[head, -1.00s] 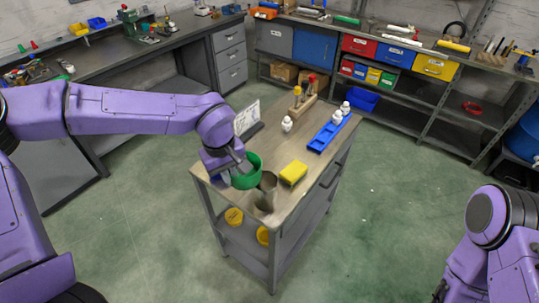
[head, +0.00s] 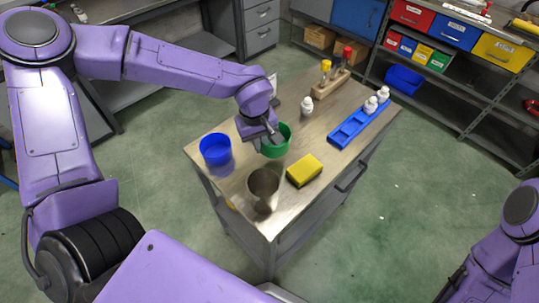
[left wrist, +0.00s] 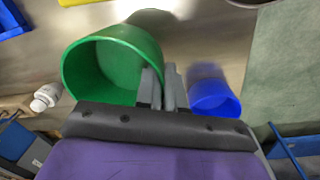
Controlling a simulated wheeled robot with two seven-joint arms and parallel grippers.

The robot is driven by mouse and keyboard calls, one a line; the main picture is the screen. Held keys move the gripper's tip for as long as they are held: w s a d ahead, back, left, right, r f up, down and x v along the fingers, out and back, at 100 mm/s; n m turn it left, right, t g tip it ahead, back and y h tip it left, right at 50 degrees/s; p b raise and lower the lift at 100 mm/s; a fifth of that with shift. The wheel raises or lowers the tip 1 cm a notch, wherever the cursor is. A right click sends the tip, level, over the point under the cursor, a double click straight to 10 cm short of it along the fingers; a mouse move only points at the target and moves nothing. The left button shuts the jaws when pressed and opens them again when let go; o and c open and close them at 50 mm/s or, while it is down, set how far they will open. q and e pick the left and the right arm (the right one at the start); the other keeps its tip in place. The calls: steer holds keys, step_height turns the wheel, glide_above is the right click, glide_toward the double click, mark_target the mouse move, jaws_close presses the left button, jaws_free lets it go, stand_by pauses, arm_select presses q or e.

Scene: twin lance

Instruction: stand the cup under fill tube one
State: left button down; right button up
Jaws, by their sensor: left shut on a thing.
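My left gripper (head: 268,138) is shut on the wall of a green cup (head: 279,141), over the worktop of the cart. In the left wrist view the fingers (left wrist: 162,88) pinch the rim of the green cup (left wrist: 112,68), whose mouth faces the camera. I cannot tell whether its base touches the worktop. A blue cup (head: 215,149) stands to the left, apart; it also shows in the left wrist view (left wrist: 212,96). A grey metal cup (head: 263,187) stands nearer the front. No fill tube can be made out. My right gripper is not clearly in view.
A yellow sponge-like block (head: 304,170) lies right of the metal cup. A blue tray (head: 345,133) with white bottles lies along the right side. A lone white bottle (head: 307,105) and a wooden rack (head: 333,84) with yellow- and red-topped items stand farther back.

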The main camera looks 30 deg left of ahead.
mark_target(262, 164)
arm_select(q)
steer(key=f, duration=0.6)
steer(key=shift+w, duration=0.2)
steer(key=shift+f, duration=0.3)
steer(key=shift+s, duration=0.1)
steer(key=shift+f, duration=0.2)
steer(key=c, duration=1.3)
jaws_free()
steer(key=shift+o, duration=0.2)
